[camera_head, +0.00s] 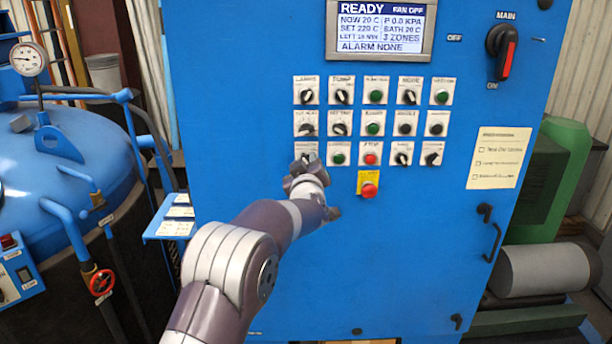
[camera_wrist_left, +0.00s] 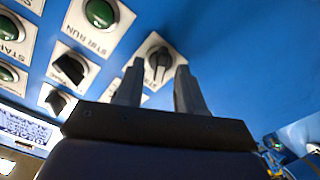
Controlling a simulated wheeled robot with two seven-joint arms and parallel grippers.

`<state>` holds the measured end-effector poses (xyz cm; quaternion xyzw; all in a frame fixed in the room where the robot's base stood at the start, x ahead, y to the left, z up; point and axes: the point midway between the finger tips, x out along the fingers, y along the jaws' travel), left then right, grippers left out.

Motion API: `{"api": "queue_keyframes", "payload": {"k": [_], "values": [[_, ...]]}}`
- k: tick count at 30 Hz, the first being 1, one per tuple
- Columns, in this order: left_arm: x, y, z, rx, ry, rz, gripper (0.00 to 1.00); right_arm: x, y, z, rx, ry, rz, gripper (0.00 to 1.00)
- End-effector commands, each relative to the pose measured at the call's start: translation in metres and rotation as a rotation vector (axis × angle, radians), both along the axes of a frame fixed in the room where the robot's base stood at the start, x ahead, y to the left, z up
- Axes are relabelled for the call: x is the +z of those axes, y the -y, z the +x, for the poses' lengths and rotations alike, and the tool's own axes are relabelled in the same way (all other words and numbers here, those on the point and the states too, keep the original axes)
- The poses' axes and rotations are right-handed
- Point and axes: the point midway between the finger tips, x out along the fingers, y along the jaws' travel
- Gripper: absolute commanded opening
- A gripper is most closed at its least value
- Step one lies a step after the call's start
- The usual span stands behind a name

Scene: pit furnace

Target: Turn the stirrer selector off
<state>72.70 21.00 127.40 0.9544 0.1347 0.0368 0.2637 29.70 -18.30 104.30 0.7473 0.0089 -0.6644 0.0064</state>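The stirrer selector is a black rotary knob on a white plate at the left end of the panel's bottom row (camera_head: 307,158). In the left wrist view the knob (camera_wrist_left: 160,62) shows between my fingertips, its plate label partly hidden. My left gripper (camera_head: 303,166) is at the panel just below this knob and covers the lower part of its plate. In the wrist view its two fingers (camera_wrist_left: 160,75) are apart, one on each side of the knob; I cannot tell if they touch it. My right gripper is not in view.
A green STIR RUN button (camera_wrist_left: 100,13) sits beside the selector. Rows of knobs and buttons lie above, with a red emergency button (camera_head: 369,190) on yellow to the lower right. A display (camera_head: 379,28) reads READY. A blue furnace lid (camera_head: 60,150) stands left.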

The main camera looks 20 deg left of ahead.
Motion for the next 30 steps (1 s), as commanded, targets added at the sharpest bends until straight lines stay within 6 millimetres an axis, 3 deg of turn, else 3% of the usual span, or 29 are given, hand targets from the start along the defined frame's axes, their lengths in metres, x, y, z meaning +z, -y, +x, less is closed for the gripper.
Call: {"api": "queue_keyframes", "payload": {"k": [6,13,18,26,28,30], "values": [[-0.005,0.015,-0.052,-0.003,0.003,0.000,0.38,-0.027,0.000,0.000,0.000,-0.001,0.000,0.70],[-0.002,0.029,-0.101,-0.002,0.004,-0.001,0.38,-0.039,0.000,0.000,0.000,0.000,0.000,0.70],[0.000,0.032,-0.112,0.000,0.002,0.000,0.38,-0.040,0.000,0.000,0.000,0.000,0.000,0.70],[0.000,0.032,-0.112,-0.002,0.000,-0.003,0.38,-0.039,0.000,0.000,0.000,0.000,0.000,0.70],[-0.010,0.040,-0.110,-0.041,-0.043,-0.009,0.38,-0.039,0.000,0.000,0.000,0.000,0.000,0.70],[-0.041,0.057,-0.114,-0.130,-0.160,0.009,0.38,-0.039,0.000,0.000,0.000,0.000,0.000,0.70]]}}
